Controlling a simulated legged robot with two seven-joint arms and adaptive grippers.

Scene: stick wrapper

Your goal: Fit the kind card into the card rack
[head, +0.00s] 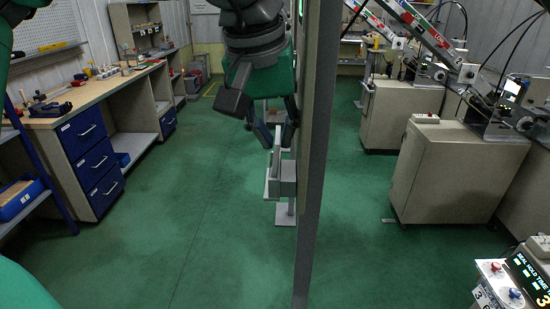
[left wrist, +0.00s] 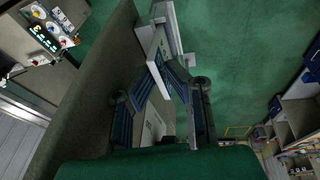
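My left gripper (head: 277,142) hangs beside a tall upright panel, pointing down. In the left wrist view its two blue-black fingers (left wrist: 162,75) close in toward each other at the tips, on a thin pale card. The card (left wrist: 157,127) shows between the fingers, with small dark marks on it. The pale grey card rack (head: 287,182) is just below the fingertips, against the panel; part of it also shows past the fingertips in the left wrist view (left wrist: 158,40). How far the card is inside the rack is hidden. My right gripper is not in view.
The tall panel (head: 311,200) stands close on the right of the gripper. A workbench (head: 95,95) with blue drawers is at the left. Grey machine cabinets (head: 455,170) stand at the right, and a control box (head: 515,285) at the lower right. The green floor (head: 200,220) is open.

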